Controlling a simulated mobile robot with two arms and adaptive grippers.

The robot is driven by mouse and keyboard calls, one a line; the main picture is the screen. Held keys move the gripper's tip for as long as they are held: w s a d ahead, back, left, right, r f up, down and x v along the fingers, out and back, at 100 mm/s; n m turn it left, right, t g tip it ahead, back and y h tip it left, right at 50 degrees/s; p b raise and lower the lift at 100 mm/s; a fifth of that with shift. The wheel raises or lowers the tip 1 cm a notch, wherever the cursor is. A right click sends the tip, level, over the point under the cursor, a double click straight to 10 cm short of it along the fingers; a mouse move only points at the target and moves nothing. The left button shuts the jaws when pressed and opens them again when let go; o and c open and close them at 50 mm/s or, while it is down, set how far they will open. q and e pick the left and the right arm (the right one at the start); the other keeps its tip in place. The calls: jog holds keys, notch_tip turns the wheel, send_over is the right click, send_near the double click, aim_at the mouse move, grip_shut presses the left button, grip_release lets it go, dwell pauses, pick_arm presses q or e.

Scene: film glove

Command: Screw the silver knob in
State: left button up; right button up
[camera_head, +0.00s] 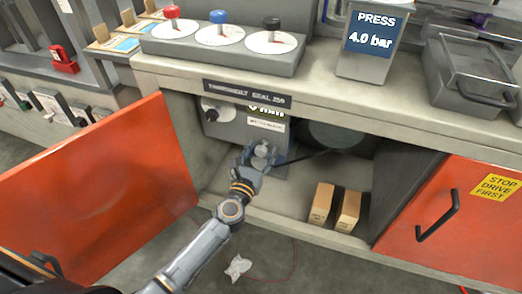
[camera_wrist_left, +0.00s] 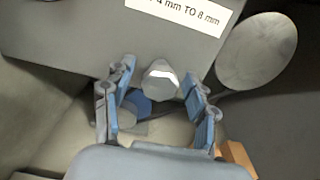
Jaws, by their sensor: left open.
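The silver knob (camera_wrist_left: 160,80) is a small faceted piece at the lower edge of the grey box in the wrist view. In the head view it shows as a pale spot (camera_head: 262,151) at my left gripper. My left gripper (camera_head: 257,158) reaches into the open cabinet below the counter. In the wrist view its blue-padded fingers (camera_wrist_left: 157,76) stand open on either side of the knob, with gaps visible. The knob's thread and seat are hidden. The grey box (camera_head: 233,118) carries a black dial (camera_head: 209,114) and a lit green display. My right gripper is not in view.
The orange door (camera_head: 100,190) stands open at left; another orange door (camera_head: 455,220) is at right. Two cardboard boxes (camera_head: 334,205) stand on the cabinet floor. A round grey disc (camera_wrist_left: 256,50) is right of the box. The counter edge is above my gripper.

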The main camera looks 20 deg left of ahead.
pick_arm(q)
jog(key=shift+w, duration=0.1)
jog(key=c, duration=1.2)
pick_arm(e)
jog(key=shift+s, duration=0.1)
pick_arm(q)
jog(key=shift+m, duration=0.5)
jog(key=m+p, duration=0.2)
jog(key=m, duration=0.3)
jog(key=shift+m, duration=0.4)
jog(key=m+p, duration=0.3)
jog(key=m, duration=0.6)
jog(key=shift+d+p, duration=0.1)
jog(key=shift+p, duration=0.3)
jog(key=shift+f+m+p, duration=0.1)
jog(key=shift+m+p, duration=0.2)
jog(key=shift+m, duration=0.9)
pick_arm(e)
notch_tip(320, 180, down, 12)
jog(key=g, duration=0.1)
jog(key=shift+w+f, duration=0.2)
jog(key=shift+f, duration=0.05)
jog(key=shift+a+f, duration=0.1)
